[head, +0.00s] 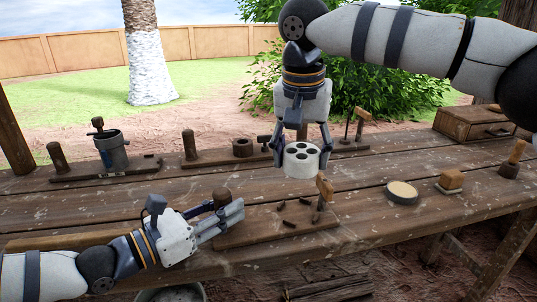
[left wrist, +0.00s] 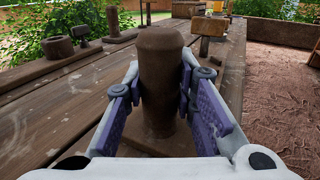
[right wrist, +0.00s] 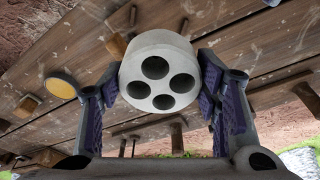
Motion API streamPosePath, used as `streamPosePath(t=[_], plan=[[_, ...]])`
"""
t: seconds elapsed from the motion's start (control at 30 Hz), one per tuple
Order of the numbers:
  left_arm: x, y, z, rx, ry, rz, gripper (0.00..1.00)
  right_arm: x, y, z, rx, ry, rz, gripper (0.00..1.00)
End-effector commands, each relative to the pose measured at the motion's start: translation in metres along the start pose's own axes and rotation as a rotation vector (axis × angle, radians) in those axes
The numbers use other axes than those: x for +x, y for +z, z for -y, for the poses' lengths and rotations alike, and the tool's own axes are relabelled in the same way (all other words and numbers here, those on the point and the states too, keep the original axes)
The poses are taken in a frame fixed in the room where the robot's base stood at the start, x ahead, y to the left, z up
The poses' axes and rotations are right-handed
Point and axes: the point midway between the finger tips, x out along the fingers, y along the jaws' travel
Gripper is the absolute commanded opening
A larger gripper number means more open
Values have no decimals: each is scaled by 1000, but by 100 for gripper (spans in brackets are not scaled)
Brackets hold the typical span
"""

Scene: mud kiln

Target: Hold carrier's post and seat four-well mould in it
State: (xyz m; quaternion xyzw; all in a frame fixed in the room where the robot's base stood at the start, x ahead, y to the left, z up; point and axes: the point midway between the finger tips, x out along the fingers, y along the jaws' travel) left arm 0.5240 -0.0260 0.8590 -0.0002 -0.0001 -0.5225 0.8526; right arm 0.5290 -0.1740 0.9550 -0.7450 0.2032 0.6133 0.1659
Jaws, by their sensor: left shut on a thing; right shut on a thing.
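The four-well mould (head: 302,158) is a pale grey cylinder with four round holes in its top face. My right gripper (head: 303,150) is shut on it and holds it above the table; it also shows between the fingers in the right wrist view (right wrist: 159,72).
Other boards with posts stand along the back, one holding a grey metal pot (head: 112,150), another a dark ring (head: 243,147). A round pale-topped dish (head: 402,192), a wooden block (head: 451,181) and a drawer box (head: 475,124) are on the right.

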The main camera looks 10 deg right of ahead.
Motion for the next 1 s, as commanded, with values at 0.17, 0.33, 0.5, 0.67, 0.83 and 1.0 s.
streamPosePath(t=[0.17, 0.33, 0.5, 0.67, 0.83, 1.0], plan=[[0, 0, 0, 0, 0, -1, 0, 41, 10, -2, 2, -2, 68, 21], [0, 0, 0, 0, 0, -1, 0, 45, 11, -2, 2, -3, 74, 21], [0, 0, 0, 0, 0, -1, 0, 45, 11, -2, 3, -2, 73, 21], [0, 0, 0, 0, 0, -1, 0, 50, 12, -2, 2, -2, 73, 21], [0, 0, 0, 0, 0, -1, 0, 63, 15, -2, 3, 0, 74, 21], [0, 0, 0, 0, 0, -1, 0, 78, 18, -2, 2, -1, 73, 21]])
